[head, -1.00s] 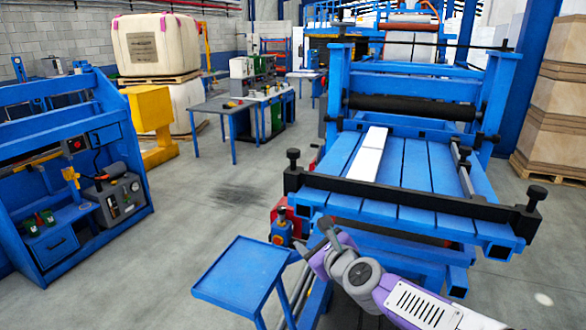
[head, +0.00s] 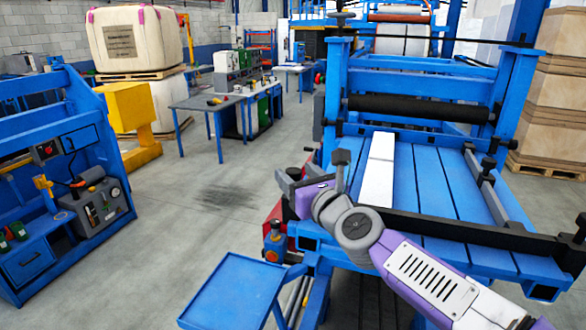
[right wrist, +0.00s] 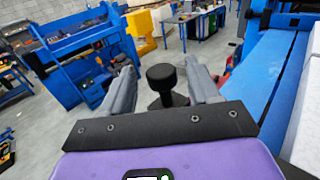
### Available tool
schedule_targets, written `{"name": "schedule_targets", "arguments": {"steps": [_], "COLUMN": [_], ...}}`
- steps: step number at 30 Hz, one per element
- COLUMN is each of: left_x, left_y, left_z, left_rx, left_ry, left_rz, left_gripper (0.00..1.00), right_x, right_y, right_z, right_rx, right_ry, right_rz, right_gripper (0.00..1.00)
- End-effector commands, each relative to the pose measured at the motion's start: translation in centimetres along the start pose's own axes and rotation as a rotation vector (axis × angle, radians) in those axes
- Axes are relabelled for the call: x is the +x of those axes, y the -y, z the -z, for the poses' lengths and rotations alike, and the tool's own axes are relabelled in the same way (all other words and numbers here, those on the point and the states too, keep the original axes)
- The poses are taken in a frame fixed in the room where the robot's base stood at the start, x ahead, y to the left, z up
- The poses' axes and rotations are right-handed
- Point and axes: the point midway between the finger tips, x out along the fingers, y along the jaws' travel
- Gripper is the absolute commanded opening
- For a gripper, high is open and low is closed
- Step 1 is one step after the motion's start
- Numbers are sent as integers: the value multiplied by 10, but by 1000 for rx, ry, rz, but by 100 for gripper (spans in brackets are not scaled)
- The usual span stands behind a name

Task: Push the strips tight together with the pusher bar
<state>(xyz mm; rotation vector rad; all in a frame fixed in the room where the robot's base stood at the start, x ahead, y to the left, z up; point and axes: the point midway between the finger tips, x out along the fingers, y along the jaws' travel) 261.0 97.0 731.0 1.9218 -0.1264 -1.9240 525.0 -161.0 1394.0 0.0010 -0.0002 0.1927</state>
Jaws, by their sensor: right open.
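White strips (head: 376,184) lie lengthwise on the blue slatted table, with a thin line between a nearer and a farther piece. A white strip also shows at the right edge of the right wrist view (right wrist: 306,125). The black bar (head: 460,231) crosses the table's front, partly hidden by my right arm. I take it as the pusher bar. It has a black knob at its left end (head: 341,157) and one at its right. My right gripper (head: 296,166) is open at the left knob. In the right wrist view the knob (right wrist: 161,76) appears between the fingers; contact is unclear. My left gripper is out of view.
The blue table (head: 425,190) has a side rail (head: 484,185) on its right and a black roller (head: 418,108) behind. A small blue tray (head: 235,288) stands at front left. A blue workstation (head: 60,190) is farther left, with open floor between.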

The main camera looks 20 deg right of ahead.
Motion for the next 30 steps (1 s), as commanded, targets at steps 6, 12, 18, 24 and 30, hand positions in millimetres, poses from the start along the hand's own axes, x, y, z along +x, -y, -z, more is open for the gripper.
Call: {"name": "schedule_targets", "arguments": {"steps": [6,12,18,24,30], "left_x": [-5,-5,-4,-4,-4], "left_y": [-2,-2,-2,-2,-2], "left_z": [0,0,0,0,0], "left_rx": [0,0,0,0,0], "left_ry": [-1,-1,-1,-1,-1], "left_rz": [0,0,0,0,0], "left_gripper": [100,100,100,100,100], "right_x": [20,23,23,23,23], "right_y": [0,0,0,0,0], "right_z": [0,0,0,0,0], "right_rx": [-1,-1,-1,-1,-1], "right_ry": [-1,0,0,0,0], "right_rz": [1,1,1,1,1], "right_gripper": [61,61,50,20,0]}}
